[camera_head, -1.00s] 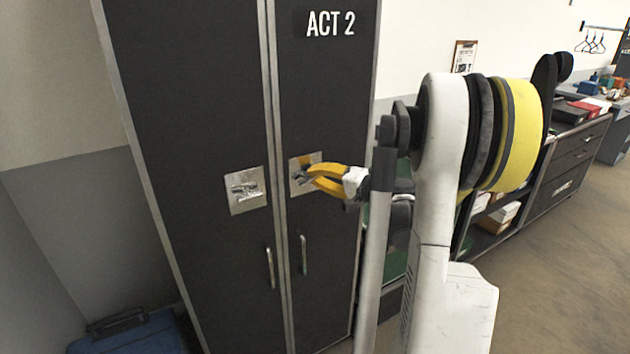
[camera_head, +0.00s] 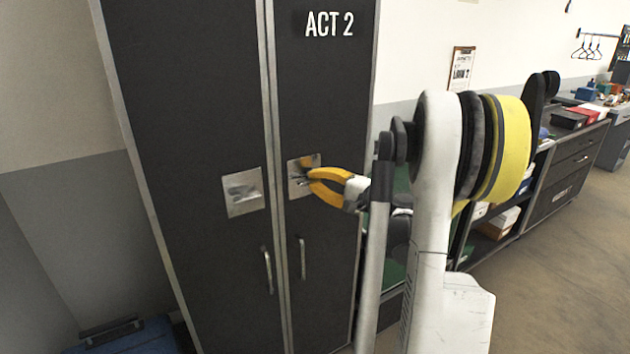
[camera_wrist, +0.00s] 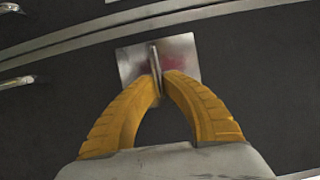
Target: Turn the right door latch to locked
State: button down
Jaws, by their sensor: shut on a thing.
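The right door latch sits on a square metal plate (camera_head: 308,163) on the right door of the dark cabinet, under the "ACT 2" label. In the wrist view its thin metal tab (camera_wrist: 156,62) stands out from the plate (camera_wrist: 184,52), with reddish marks on the plate to both sides. My gripper (camera_head: 308,177), with yellow fingers, reaches the latch from the right. In the wrist view the fingertips (camera_wrist: 162,76) are shut on the tab, one on each side. The fingers hide part of the latch in the head view.
The left door has its own latch plate (camera_head: 243,190). Two vertical handles, left (camera_head: 267,270) and right (camera_head: 303,258), hang below the plates. A blue case (camera_head: 130,338) lies on the floor at the lower left. A workbench (camera_head: 560,165) stands along the right wall.

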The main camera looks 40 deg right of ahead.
jog(key=c, duration=1.5)
grip_release()
jog(key=s+d, duration=0.1)
jog(key=s, duration=1.1)
jog(key=shift+d, duration=0.4)
jog(key=shift+w, duration=0.1)
